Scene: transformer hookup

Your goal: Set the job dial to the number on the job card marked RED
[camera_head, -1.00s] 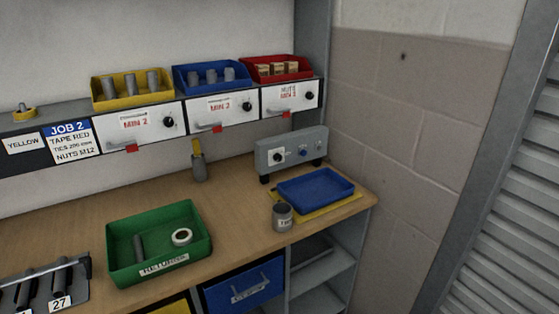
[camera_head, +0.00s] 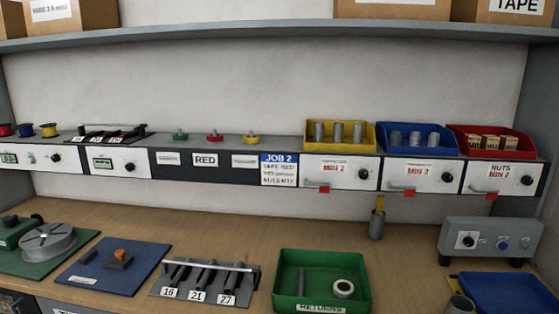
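The job card (camera_head: 279,169) hangs on the front of the riser shelf, with a blue header reading JOB 2. Below it I read TAPE RED; the lower lines are small, and the last seems to be NUTS M12. A separate white label RED (camera_head: 206,159) sits to its left, below a red tape roll (camera_head: 215,136). A grey control box (camera_head: 452,229) stands at the right on the bench. It has a black knob on a white dial face (camera_head: 466,240), a blue knob (camera_head: 503,244) and another small control. I cannot read the dial's setting. Neither gripper is in view.
Yellow (camera_head: 369,146), blue (camera_head: 382,139) and red (camera_head: 452,139) bins stand on the riser above drawers with knobs. A green RETURNS tray (camera_head: 322,291), a rack marked 16, 21, 27 (camera_head: 155,291), a blue mat (camera_head: 75,277) and a blue tray (camera_head: 510,291) occupy the bench front.

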